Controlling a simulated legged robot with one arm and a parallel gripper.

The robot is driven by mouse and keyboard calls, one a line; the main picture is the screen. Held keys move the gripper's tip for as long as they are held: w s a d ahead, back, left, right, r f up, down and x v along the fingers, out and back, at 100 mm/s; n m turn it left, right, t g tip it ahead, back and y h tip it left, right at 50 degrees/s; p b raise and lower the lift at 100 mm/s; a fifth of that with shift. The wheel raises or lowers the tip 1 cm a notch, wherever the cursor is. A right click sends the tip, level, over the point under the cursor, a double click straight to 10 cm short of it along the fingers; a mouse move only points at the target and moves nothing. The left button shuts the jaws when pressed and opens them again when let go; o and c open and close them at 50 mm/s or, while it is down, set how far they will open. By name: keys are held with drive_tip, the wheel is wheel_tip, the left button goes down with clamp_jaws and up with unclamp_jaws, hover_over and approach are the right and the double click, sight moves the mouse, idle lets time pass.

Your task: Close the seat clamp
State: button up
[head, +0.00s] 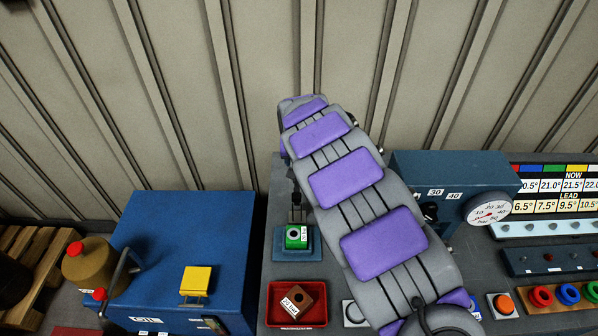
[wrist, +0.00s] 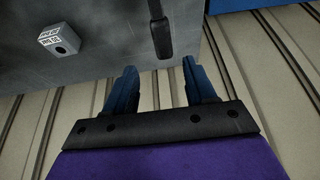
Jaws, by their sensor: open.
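The seat is a small blue base (head: 283,248) holding a green block (head: 297,237) with a round dark hole and a white label. Behind the block stands a dark upright piece (head: 296,205), apparently the clamp, partly beside my arm; I cannot tell its exact position. My gripper is hidden behind my arm in the head view. In the wrist view its two blue fingers (wrist: 160,78) are apart with nothing between them. A dark bar-like handle (wrist: 158,28) lies just beyond the fingertips, apart from them.
A red tray (head: 318,318) holds a brown block (head: 297,301). A blue cabinet (head: 180,245) with a yellow piece (head: 196,282) stands left. A blue press housing (head: 455,180) with a dial (head: 488,212) stands right. A small grey labelled block (wrist: 58,40) shows in the wrist view. A ribbed wall closes the back.

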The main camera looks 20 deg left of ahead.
sight(297, 183)
drive_tip(key=x, duration=0.5)
drive_tip(key=a+b+x, duration=0.1)
drive_tip(key=x, duration=0.1)
drive_tip(key=shift+f, duration=0.3)
drive_tip(key=shift+w+d+f, duration=0.35)
drive_tip(key=shift+d+f, duration=0.05)
drive_tip(key=shift+f, duration=0.3)
drive_tip(key=shift+a, duration=0.5)
drive_tip(key=shift+c, duration=1.1)
drive_tip(key=shift+d, duration=0.25)
drive_tip(key=c, duration=0.4)
clamp_jaws()
